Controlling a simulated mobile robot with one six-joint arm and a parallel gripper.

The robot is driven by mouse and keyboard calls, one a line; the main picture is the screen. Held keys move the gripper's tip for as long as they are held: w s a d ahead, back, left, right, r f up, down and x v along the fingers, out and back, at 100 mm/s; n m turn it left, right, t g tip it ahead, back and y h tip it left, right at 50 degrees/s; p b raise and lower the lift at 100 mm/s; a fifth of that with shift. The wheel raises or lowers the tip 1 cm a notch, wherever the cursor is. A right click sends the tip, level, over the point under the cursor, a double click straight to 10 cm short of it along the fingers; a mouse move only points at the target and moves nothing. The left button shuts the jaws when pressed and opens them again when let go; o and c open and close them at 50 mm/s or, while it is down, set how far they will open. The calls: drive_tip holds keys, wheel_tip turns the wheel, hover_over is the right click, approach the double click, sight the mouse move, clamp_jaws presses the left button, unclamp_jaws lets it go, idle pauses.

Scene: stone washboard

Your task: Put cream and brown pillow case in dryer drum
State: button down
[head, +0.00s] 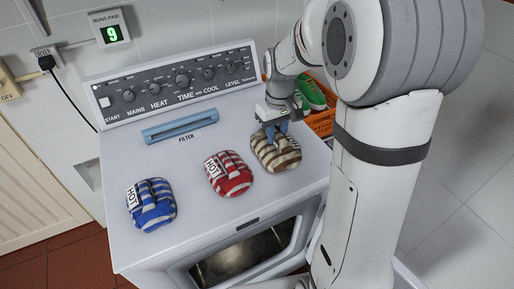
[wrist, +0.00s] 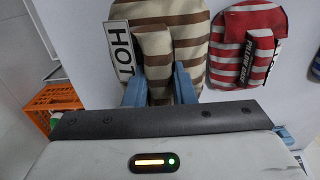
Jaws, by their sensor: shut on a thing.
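The cream and brown striped pillow case (head: 285,155) lies folded in a bundle on the dryer top, at the right of the row. It also shows in the wrist view (wrist: 190,22) with a tag reading HOT (wrist: 121,47). My gripper (head: 272,130) is above it, its blue fingers shut on the bundle's raised middle fold; the fingers also show in the wrist view (wrist: 160,84). The bundle appears to rest on the top still. The dryer drum (head: 240,258) shows as a metallic interior in the front of the white dryer (head: 120,200), partly cut off by the frame.
A red and white bundle (head: 229,174) and a blue and white bundle (head: 152,205) lie to the left on the dryer top. A blue filter handle (head: 180,127) and the knob panel (head: 182,81) are behind. An orange crate (head: 322,121) with green shoes (head: 311,93) stands behind my arm.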

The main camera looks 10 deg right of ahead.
sight(275, 148)
wheel_tip(275, 148, down, 2)
drive_tip(key=shift+w+f, duration=0.1)
drive_tip(key=shift+f+p, duration=0.3)
drive_tip(key=shift+f, duration=1.5)
drive_tip(key=shift+f, duration=0.2)
drive_tip(key=c, duration=1.2)
unclamp_jaws()
drive_tip(key=shift+r, duration=0.1)
